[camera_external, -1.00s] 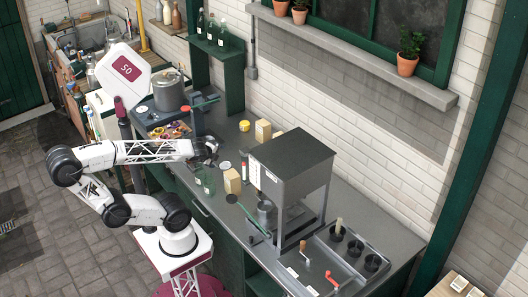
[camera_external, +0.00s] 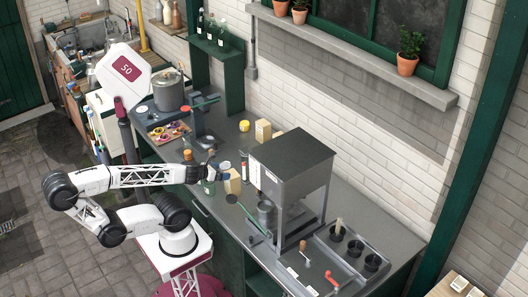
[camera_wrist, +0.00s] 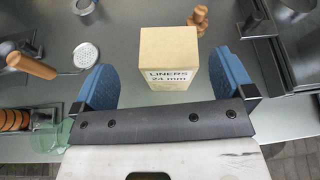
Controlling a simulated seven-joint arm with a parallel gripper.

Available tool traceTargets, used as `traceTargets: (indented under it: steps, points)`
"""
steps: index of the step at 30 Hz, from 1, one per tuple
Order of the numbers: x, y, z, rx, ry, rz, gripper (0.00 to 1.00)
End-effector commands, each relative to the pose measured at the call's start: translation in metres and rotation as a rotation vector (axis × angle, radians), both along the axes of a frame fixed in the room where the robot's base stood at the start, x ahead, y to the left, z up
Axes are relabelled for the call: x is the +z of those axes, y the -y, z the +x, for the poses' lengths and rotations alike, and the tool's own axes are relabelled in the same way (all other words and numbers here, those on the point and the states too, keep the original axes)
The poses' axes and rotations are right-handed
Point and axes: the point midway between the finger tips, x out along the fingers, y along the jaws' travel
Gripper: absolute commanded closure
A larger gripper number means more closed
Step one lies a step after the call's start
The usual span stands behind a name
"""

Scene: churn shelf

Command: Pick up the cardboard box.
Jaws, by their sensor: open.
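A tan cardboard box (camera_external: 232,183), labelled "LINERS 24 mm", stands upright on the grey counter. In the wrist view the box (camera_wrist: 170,60) lies ahead, between the two blue fingers, nearer the right one. My gripper (camera_wrist: 166,82) is open and empty, with a visible gap to the box on its left side. In the external view my gripper (camera_external: 213,173) is low over the counter, just left of the box.
A second tan box (camera_external: 263,130) stands farther back by the wall. A dark metal machine (camera_external: 291,160) stands right of the box. A green glass bottle (camera_external: 208,187) is close to my gripper. A wooden-handled strainer (camera_wrist: 86,55) lies at the left in the wrist view.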

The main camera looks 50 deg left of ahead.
Motion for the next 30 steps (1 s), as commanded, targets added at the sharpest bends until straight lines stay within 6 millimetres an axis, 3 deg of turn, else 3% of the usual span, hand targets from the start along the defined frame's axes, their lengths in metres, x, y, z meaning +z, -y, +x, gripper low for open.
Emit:
traceTargets:
  steps: [8,30]
  points:
    - [-0.0080,0.0069,-0.0027,-0.084,0.016,0.097,0.00]
    - [-0.0106,0.0081,0.0041,-0.085,0.016,0.093,0.00]
